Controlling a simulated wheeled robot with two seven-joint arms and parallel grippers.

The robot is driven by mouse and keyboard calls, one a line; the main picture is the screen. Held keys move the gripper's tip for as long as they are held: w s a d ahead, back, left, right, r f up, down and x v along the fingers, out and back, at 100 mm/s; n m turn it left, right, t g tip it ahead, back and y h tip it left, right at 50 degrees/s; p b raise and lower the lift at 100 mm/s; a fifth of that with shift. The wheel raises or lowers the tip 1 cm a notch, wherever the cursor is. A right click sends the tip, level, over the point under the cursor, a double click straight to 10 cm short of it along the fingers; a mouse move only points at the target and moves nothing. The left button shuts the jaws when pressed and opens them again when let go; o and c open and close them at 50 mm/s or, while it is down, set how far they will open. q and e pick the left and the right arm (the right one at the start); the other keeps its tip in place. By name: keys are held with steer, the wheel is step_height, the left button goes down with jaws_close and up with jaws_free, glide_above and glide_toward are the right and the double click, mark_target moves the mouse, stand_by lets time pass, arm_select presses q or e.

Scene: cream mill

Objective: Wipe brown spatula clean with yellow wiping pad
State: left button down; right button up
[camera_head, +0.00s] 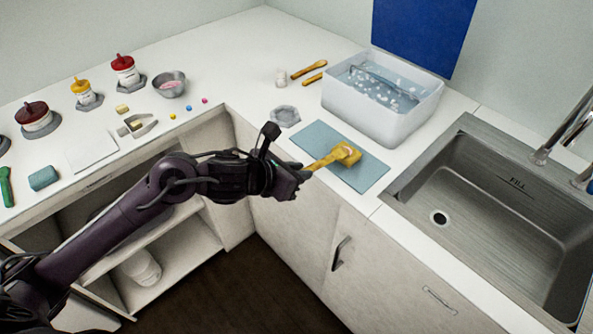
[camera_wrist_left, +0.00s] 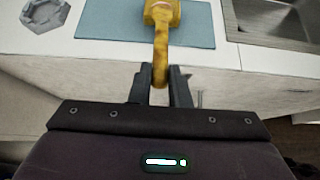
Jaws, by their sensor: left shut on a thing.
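My left gripper (camera_head: 301,173) is shut on the handle end of a mustard-yellow, spatula-like tool (camera_head: 345,154). Its broad head has a pale smear and is over the blue-grey mat (camera_head: 372,175); I cannot tell whether it touches the mat. In the left wrist view the gripper (camera_wrist_left: 162,86) has its two fingers around the handle of the tool (camera_wrist_left: 161,45), and the head points away from me. I cannot pick out a yellow wiping pad with certainty. My right gripper is not in view.
A white tub of water (camera_head: 375,110) stands behind the mat, and a steel sink (camera_head: 470,215) is to its right. Two brown wooden utensils (camera_head: 309,69) and a grey hexagonal dish (camera_head: 285,116) lie nearby. Capped jars (camera_head: 126,72) and a teal block (camera_head: 43,178) are at the left.

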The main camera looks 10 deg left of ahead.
arm_select(q)
steer(key=shift+w+d, duration=0.25)
steer(key=shift+w, duration=0.2)
steer(key=shift+r+p, duration=2.05)
steer(key=shift+r, duration=0.95)
